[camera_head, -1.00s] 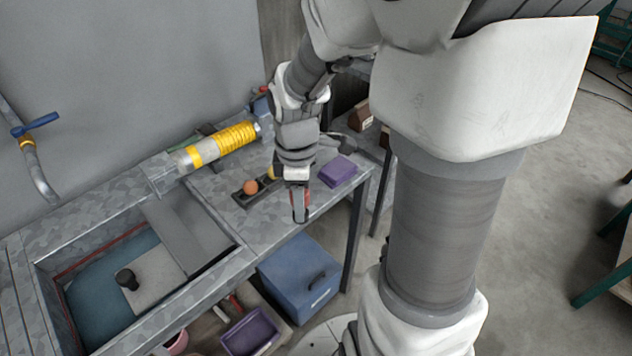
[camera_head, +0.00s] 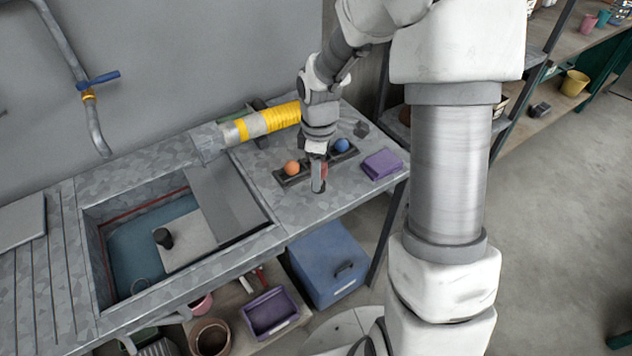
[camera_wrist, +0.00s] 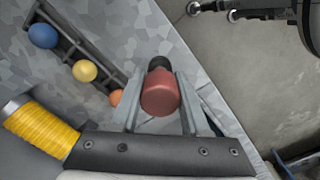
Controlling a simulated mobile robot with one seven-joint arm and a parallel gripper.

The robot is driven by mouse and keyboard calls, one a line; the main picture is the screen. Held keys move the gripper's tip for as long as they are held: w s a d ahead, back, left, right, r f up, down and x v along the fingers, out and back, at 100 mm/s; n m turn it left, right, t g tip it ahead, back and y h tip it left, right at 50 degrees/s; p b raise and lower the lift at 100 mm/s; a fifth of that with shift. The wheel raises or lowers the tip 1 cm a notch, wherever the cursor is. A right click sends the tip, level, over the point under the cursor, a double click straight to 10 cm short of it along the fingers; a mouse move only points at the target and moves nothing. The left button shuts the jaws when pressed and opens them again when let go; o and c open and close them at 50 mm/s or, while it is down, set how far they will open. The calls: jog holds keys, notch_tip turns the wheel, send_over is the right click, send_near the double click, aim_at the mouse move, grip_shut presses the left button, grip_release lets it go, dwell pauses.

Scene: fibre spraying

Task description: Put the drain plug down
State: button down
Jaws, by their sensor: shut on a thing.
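My gripper (camera_head: 318,186) is shut on a red-brown cylinder with a dark far end, which I take as the drain plug (camera_wrist: 160,97). In the wrist view the plug sits between the two grey fingers (camera_wrist: 160,104). In the head view only a little red of the plug (camera_head: 324,171) shows at the fingers. The gripper points down over the grey worktop (camera_head: 345,188), just in front of the ball rack. Whether the plug touches the worktop, I cannot tell.
A dark rack (camera_head: 318,164) holds orange (camera_head: 291,168), yellow (camera_wrist: 85,71) and blue (camera_head: 342,146) balls. A purple block (camera_head: 382,164) lies to the right. A yellow-wrapped cylinder (camera_head: 262,123) lies behind. The sink (camera_head: 150,215) at left holds a dark upright piece (camera_head: 163,238).

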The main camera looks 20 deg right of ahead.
jog(key=shift+w+a+f, duration=0.2)
jog(key=shift+w+f, duration=0.15)
jog(key=shift+w, duration=0.2)
jog(key=shift+f, duration=2)
jog(key=shift+f, duration=0.15)
jog(key=shift+c, duration=2)
grip_release()
